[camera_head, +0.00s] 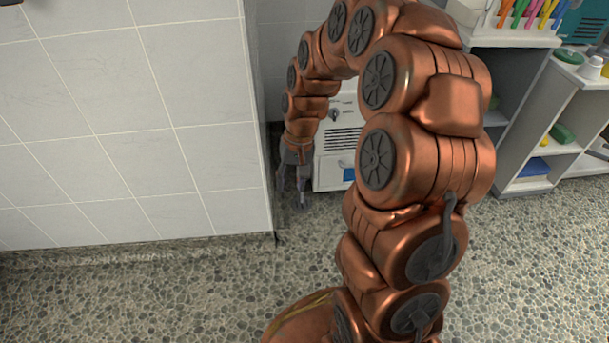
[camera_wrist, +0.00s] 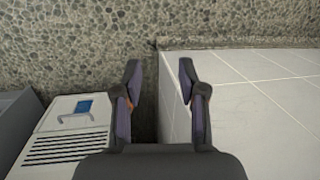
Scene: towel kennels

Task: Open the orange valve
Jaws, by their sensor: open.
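My gripper (camera_head: 293,195) points down beside the corner of the tiled wall, left of a white cabinet, in the head view. In the wrist view my gripper (camera_wrist: 160,72) is open, with its two dark fingers apart and nothing seen between them. A small orange patch (camera_wrist: 130,104) shows at the left finger in the wrist view. It is mostly hidden, and I cannot tell whether it is the orange valve. No orange valve is clearly seen in the head view, where my arm covers much of the middle.
The tiled wall (camera_head: 130,120) stands close beside my gripper. The white cabinet (camera_head: 326,172) has vent slots and a blue patch; it also shows in the wrist view (camera_wrist: 60,122). Shelves (camera_head: 512,130) stand at the right. The pebbled floor (camera_head: 180,300) is clear in front.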

